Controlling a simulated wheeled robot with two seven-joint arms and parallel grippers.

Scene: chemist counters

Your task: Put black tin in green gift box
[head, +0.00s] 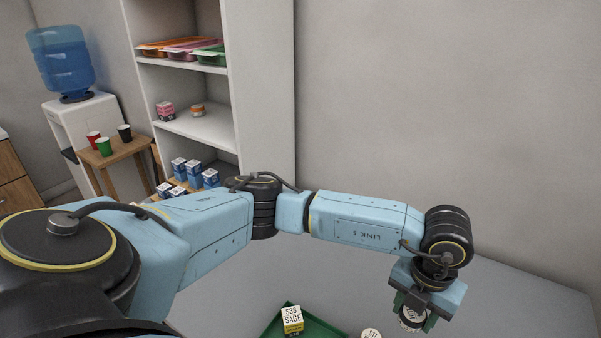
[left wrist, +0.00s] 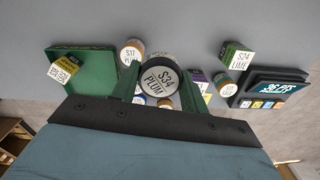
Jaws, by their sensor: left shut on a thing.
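My left gripper (head: 414,314) is shut on a round black tin (left wrist: 158,79) with a white lid marked S34 PLUM. The green fingers grip it from both sides. In the head view the tin is partly hidden by the gripper. The green gift box (head: 322,330) lies on the counter at the bottom edge of the head view, left of the gripper and cut off. It also shows in the left wrist view (left wrist: 98,72), left of the tin. My right gripper is out of view.
A white-lidded tin marked S17 (left wrist: 131,53) is between box and held tin. A green S24 LIME carton (left wrist: 236,57), another small tin (left wrist: 225,84) and a dark display unit (left wrist: 272,83) are at the right. A shelf unit (head: 262,80) stands behind.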

